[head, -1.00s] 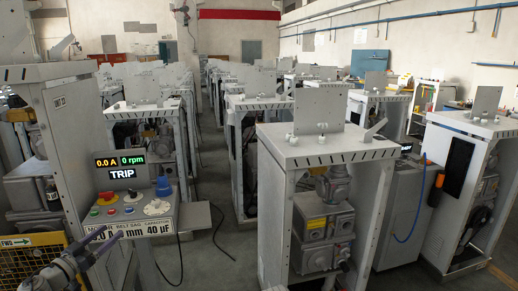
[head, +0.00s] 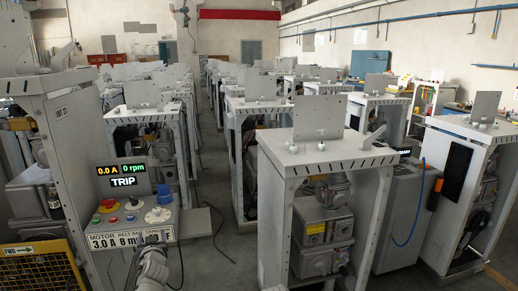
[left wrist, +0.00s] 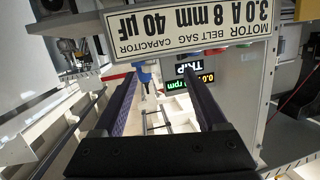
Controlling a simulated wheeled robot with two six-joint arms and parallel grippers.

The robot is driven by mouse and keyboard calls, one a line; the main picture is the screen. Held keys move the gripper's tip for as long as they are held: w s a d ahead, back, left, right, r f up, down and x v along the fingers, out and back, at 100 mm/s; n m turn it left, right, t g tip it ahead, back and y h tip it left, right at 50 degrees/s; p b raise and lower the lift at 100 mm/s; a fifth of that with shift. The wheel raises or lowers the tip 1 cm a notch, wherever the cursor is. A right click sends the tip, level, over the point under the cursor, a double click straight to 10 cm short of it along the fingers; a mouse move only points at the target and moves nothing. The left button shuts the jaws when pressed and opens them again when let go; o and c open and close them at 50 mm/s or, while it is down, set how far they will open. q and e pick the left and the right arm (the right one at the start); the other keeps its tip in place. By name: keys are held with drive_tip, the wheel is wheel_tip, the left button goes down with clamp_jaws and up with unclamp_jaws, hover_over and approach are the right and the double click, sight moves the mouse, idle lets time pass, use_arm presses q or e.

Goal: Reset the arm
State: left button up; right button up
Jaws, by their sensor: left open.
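A label (head: 118,240) on the box front reads 3.0 A 8 mm. My left gripper (head: 153,258) is in front of the label's right part and hides some of it. In the left wrist view its two fingers (left wrist: 165,85) are apart with nothing held between them. My right gripper is out of view.
A grey dispenser frame (head: 327,152) with a motor inside stands at the centre right. Another with a black panel (head: 455,170) stands at the right. A yellow mesh guard (head: 42,265) is at the lower left. Many similar frames fill the hall; floor shows between rows (head: 215,185).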

use_arm(q)
drive_tip(key=s+d+f+m+g+h+p, duration=0.1)
drive_tip(key=s+d+f+m+g+h, duration=0.1)
drive_tip(key=s+d+f+g, duration=0.5)
drive_tip(key=s+d+f+m+g+h+p, duration=0.1)
drive_tip(key=s+d+f, duration=0.3)
drive_tip(key=d, duration=0.6)
drive_tip(key=s+d+f+m+g+h, duration=0.1)
drive_tip(key=s+d+m+g, duration=0.1)
drive_tip(key=s+d, duration=0.4)
drive_tip(key=s+d+f+m+g+h, duration=0.1)
drive_tip(key=s+d+g, duration=0.3)
drive_tip(key=s, duration=0.6)
drive_tip(key=shift+d+f+m+p, duration=0.45)
drive_tip(key=shift+d+m, duration=0.4)
drive_tip(key=shift+m, duration=0.05)
